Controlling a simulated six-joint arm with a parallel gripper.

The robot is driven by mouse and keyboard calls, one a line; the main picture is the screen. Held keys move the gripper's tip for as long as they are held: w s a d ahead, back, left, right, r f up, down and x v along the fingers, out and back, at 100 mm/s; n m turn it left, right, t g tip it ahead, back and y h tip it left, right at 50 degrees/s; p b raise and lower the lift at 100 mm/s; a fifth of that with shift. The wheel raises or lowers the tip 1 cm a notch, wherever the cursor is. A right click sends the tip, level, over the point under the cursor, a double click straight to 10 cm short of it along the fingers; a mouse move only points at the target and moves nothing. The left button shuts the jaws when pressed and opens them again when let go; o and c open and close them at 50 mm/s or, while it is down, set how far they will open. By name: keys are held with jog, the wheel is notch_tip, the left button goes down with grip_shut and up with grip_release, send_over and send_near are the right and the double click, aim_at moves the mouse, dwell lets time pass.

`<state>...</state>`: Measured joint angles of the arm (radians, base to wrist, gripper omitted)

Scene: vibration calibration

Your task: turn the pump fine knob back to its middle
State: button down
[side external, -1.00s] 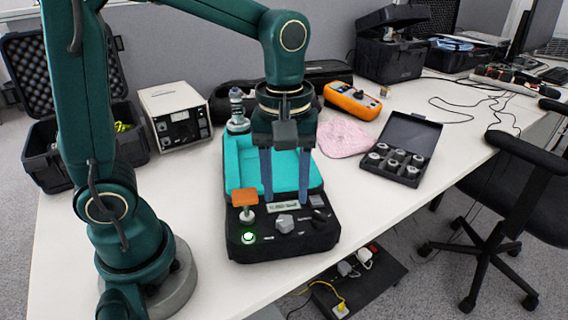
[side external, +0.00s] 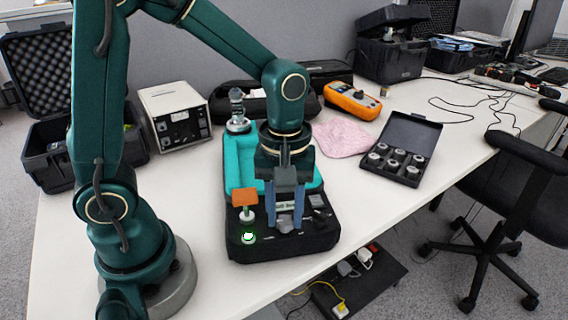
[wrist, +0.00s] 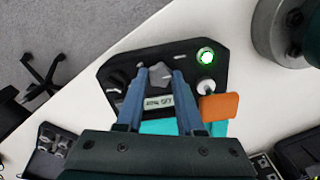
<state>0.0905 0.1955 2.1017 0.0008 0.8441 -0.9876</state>
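The pump is a black unit (side external: 235,240) with a teal top (side external: 240,165), standing on the white table. Its grey pointed knob (wrist: 160,75) sits at the middle of the front panel; it also shows low between my fingers in the side view (side external: 285,224). A small dark knob (wrist: 118,81) sits beside it in the wrist view. No readable label tells which is the fine knob. My gripper (side external: 285,228) points down with its blue fingers apart, one on each side of the grey knob. I cannot tell whether the fingertips touch it.
An orange flag-like piece (side external: 244,197) and a green-lit button (side external: 248,238) stand close to the left of my fingers. A case of grey weights (side external: 400,150), a pink cloth (side external: 342,137) and an orange meter (side external: 352,100) lie to the right. The front table strip is clear.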

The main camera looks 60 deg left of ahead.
jog(key=shift+m, duration=0.4)
jog(key=m, duration=0.3)
jog(key=shift+m, duration=0.4)
jog(key=m, duration=0.4)
jog(key=shift+m, duration=0.3)
jog(key=m, duration=0.8)
jog(key=shift+m, duration=0.3)
jog(key=shift+r+m, duration=0.1)
jog(key=shift+m, duration=0.2)
jog(key=c, duration=0.8)
grip_release()
